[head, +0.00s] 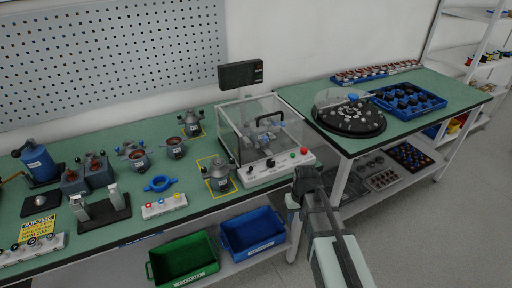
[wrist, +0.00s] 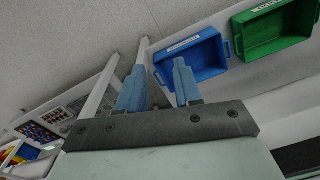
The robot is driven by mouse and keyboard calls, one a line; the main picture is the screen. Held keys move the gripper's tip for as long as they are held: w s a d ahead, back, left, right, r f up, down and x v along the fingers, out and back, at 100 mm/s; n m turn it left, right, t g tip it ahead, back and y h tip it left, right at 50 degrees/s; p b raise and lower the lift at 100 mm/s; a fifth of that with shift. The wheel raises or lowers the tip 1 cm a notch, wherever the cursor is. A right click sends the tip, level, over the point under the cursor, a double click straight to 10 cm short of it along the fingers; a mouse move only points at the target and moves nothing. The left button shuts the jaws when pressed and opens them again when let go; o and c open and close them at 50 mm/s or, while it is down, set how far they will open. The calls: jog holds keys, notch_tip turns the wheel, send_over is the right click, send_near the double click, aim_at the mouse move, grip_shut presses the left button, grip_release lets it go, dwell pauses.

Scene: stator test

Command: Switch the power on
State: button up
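The test station (head: 265,135) stands on the green bench, with a clear cover over its fixture. Its white front panel (head: 278,168) carries a red button (head: 270,162), a green button (head: 304,150) and small dark controls near its left end. Which control is the power switch is too small to tell. A dark display box (head: 241,74) stands above the station; its small green text is unreadable. My gripper (head: 308,176) is in front of the bench edge, just right of and below the panel, apart from it. In the wrist view my gripper (wrist: 160,72) is open and empty, fingers apart.
A blue bin (head: 252,232) and a green bin (head: 184,260) sit below the bench. A white box with coloured buttons (head: 164,206) and several motor parts stand left of the station. A second bench (head: 440,88) with a round dark turntable (head: 350,118) is at right.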

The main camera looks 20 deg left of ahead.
jog(key=w+a+r+n+t+y, duration=0.1)
jog(key=a+r, duration=0.3)
jog(key=r, duration=0.3)
jog(key=w+a+r+n+t, duration=0.1)
jog(key=a+r, duration=0.4)
jog(key=r, duration=0.2)
jog(key=n+y, duration=0.1)
send_near(251, 167)
jog(key=shift+t, duration=0.4)
jog(key=shift+s+x, duration=0.15)
jog(key=shift+x, duration=0.85)
jog(key=shift+s+x, duration=0.15)
jog(key=shift+x, duration=0.85)
jog(key=shift+f, duration=0.3)
jog(key=shift+x, duration=2.1)
jog(key=c, duration=0.5)
jog(key=shift+w+a, duration=0.1)
